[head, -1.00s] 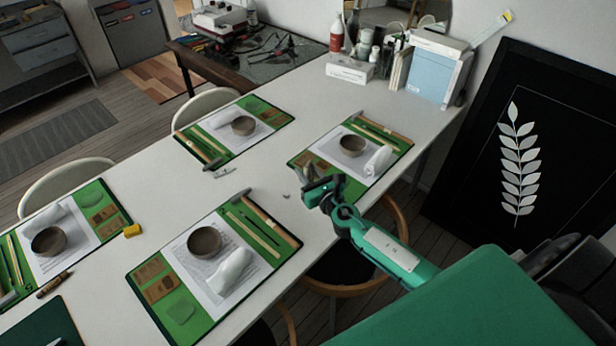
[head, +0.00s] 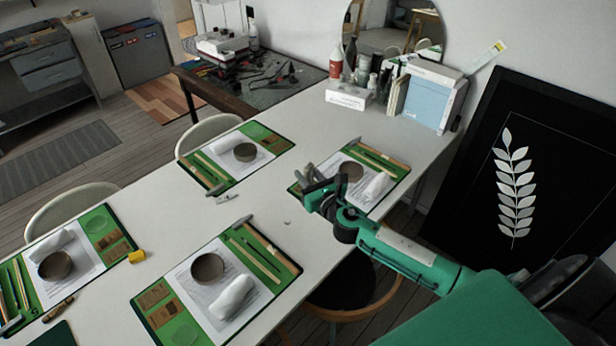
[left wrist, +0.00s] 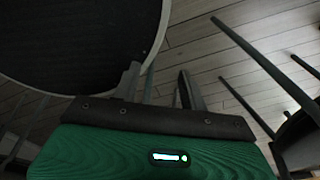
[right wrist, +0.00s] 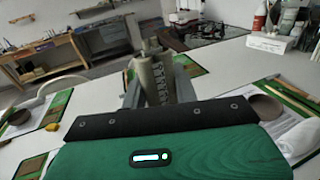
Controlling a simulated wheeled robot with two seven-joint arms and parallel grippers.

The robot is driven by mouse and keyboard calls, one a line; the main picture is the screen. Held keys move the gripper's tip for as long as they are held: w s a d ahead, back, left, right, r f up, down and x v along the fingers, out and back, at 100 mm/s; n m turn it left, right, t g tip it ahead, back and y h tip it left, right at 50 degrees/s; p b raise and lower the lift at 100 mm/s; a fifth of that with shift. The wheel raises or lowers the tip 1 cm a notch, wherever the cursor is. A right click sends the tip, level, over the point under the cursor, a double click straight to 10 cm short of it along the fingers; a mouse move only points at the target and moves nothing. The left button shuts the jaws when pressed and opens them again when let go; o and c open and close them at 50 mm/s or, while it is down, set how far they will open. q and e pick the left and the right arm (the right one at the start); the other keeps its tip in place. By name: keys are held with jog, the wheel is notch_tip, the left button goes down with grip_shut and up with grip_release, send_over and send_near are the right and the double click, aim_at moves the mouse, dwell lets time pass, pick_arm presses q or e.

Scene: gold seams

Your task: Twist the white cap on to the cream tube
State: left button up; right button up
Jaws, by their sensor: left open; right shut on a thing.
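My right gripper (right wrist: 156,85) is shut on an upright pale cylinder, which looks like the cream tube (right wrist: 148,78), in the right wrist view. In the head view this gripper (head: 322,190) is over the table, in front of the far right place mat, and the held thing is hard to make out. A tiny pale piece (head: 287,222) lies on the bare table left of the gripper; it may be the white cap, but it is too small to tell. My left gripper (left wrist: 158,85) is open and empty in the left wrist view, above the floor, and outside the head view.
Green place mats with bowls (head: 207,267) and white rolls line the table (head: 165,215). Small grey pieces (head: 228,197) and a yellow block (head: 137,256) lie between them. A round dark seat (left wrist: 80,40) is close to my left gripper.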

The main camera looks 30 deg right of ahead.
jog(key=s+a+r, duration=0.2)
jog(key=s+a, duration=0.3)
jog(key=s, duration=0.4)
jog(key=s+a+r, duration=0.2)
jog(key=s+a, duration=0.3)
jog(key=s, duration=0.4)
jog(key=shift+s+h, duration=0.25)
jog(key=shift+h, duration=0.05)
jog(key=shift+d, duration=0.1)
